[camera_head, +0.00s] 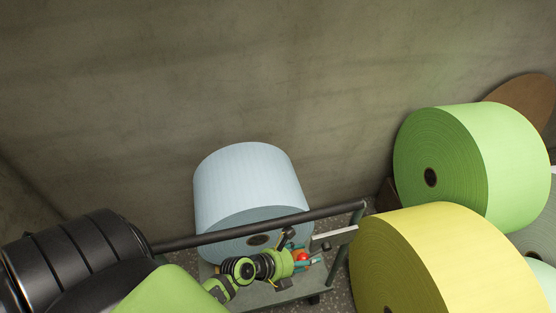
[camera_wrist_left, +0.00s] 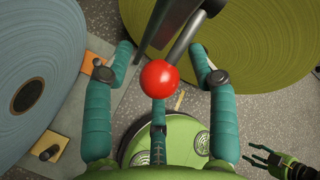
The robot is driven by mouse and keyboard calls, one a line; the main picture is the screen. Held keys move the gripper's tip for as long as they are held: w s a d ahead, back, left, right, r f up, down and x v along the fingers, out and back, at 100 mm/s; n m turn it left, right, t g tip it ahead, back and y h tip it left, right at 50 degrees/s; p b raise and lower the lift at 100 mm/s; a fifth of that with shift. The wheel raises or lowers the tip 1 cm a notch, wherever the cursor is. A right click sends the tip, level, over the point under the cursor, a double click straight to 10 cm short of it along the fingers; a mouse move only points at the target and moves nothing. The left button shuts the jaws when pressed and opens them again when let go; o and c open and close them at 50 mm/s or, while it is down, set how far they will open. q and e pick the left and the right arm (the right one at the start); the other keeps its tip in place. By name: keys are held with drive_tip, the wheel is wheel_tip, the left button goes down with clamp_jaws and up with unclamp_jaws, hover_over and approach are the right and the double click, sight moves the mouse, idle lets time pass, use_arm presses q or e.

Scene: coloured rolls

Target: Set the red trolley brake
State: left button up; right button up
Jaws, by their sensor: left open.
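The red ball knob of the trolley brake (camera_wrist_left: 159,86) sits on the end of a grey metal lever (camera_wrist_left: 184,38) in the left wrist view. A small part of the knob (camera_head: 303,257) shows in the head view beside the trolley's end. The trolley (camera_head: 185,242) has a dark rail and carries a pale blue roll (camera_head: 245,183). My left gripper (camera_wrist_left: 160,66) is open, its teal fingers on either side of the knob and apart from it. It also shows at the trolley end in the head view (camera_head: 303,250). A dark gripper, apparently my right one (camera_wrist_left: 262,158), shows at lower right.
A yellow roll (camera_head: 450,255) stands close to the right of the trolley, with a green roll (camera_head: 480,155) behind it. Black rolls (camera_head: 80,255) lie at the left. A bare wall (camera_head: 250,80) closes off the back. Speckled floor (camera_wrist_left: 240,105) shows below the lever.

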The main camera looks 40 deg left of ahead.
use_arm(q)
drive_tip(key=shift+s+a+r, duration=0.15)
drive_tip(key=shift+s, duration=0.1)
drive_tip(key=s+a, duration=0.5)
drive_tip(key=s, duration=0.6)
drive_tip(key=shift+a+r, duration=0.15)
drive_tip(key=shift+r, duration=0.05)
drive_tip(key=shift+s, duration=0.1)
